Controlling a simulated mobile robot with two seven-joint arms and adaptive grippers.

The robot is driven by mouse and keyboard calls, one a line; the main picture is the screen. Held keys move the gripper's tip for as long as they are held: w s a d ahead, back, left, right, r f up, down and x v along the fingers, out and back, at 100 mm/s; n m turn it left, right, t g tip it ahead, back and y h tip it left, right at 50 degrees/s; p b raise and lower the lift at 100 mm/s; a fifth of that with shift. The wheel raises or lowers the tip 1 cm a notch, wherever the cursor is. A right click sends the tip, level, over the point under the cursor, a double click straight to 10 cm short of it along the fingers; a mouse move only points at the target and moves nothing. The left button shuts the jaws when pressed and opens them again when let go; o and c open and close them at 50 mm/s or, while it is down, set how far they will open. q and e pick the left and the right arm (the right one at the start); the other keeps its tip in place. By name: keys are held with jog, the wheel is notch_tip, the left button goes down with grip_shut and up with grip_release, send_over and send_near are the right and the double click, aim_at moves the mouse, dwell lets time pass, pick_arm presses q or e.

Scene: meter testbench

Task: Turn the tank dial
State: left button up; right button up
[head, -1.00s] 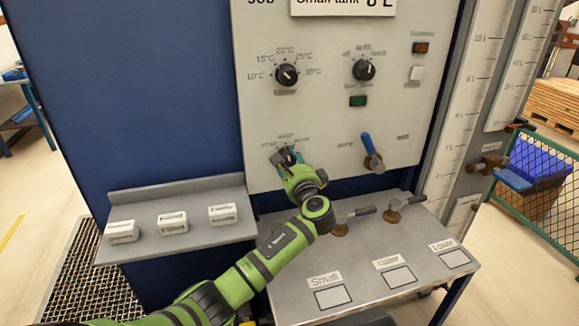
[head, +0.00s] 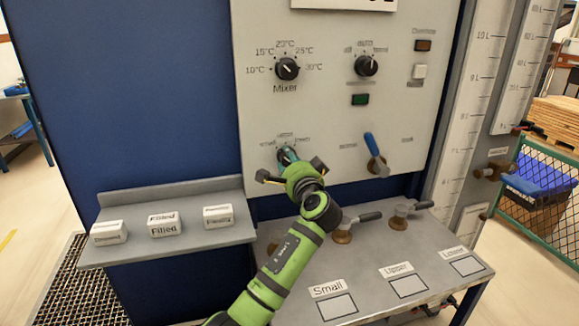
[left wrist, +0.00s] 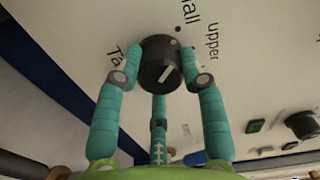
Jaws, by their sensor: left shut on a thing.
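The tank dial (left wrist: 160,63) is a round black knob with a white pointer mark on the panel, in the left wrist view. Its label and the words "small" and "upper" are printed around it. My left gripper (left wrist: 163,82) has its teal fingers closed around the knob, one on each side and one below. In the head view the left gripper (head: 288,157) is at the lower left of the grey panel (head: 330,120) and hides most of the dial. My right gripper is not in view.
Above are the mixer dial (head: 287,69) and another black dial (head: 366,65). A blue-handled lever (head: 373,150) is to the right. Valve handles (head: 355,222) rise from the bench (head: 370,270) below. A shelf (head: 190,241) at left holds three white blocks.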

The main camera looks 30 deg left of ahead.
pick_arm(q)
jog(key=shift+d, duration=0.1)
dwell(0.3)
jog(key=o, duration=1.1)
jog(key=shift+o, duration=0.2)
jog(key=shift+w, duration=0.1)
jog(key=v, duration=1.2)
